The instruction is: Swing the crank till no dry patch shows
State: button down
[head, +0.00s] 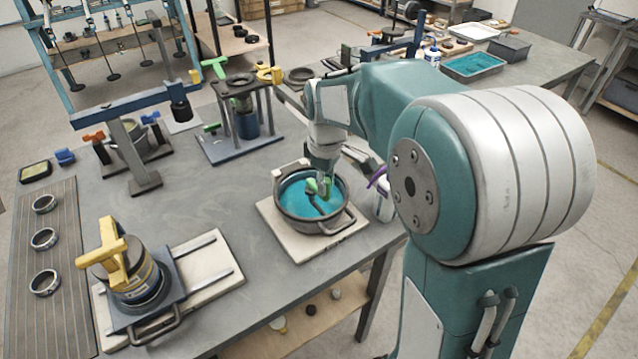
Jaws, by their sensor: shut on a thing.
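A dark round pot (345,222) with side handles sits on a pale board (273,228) near the right edge of the table. Blue-teal material (292,197) covers much of its inside. A dark crank (318,206) stands in the pot, partly hidden by my gripper. My gripper (322,186) reaches down from above into the pot and is shut on the crank's upper end. Its green fingertips show near the pot's middle. I cannot tell at this size whether any dry patch shows; the far inside is partly covered by my gripper and arm.
A yellow-handled device (105,248) stands at the front left beside three metal rings. A blue-grey lever stand (135,150) and a post rig (240,110) stand behind. Bare table lies left of the pot. A blue-filled tray (473,66) sits back right.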

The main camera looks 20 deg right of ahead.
jog(key=n, duration=0.2)
jog(key=w+d+n, duration=0.1)
jog(key=shift+d+n, duration=0.25)
jog(key=shift+n, duration=0.15)
jog(key=n, duration=0.1)
jog(key=w+d+n, duration=0.1)
jog(key=n, duration=0.1)
jog(key=shift+w+n, duration=0.1)
jog(key=shift+n, duration=0.2)
jog(key=n, duration=0.1)
jog(key=w+n, duration=0.1)
jog(key=n, duration=0.1)
jog(key=shift+w+d, duration=0.25)
jog(key=shift+d, duration=0.05)
jog(key=shift+w+d+n, duration=0.1)
jog(key=shift+w+n, duration=0.3)
jog(key=shift+n, duration=0.55)
jog(key=shift+w+n, duration=0.35)
jog(key=shift+n, duration=0.6)
jog(key=c, duration=0.5)
grip_release()
jog(key=shift+r, duration=0.1)
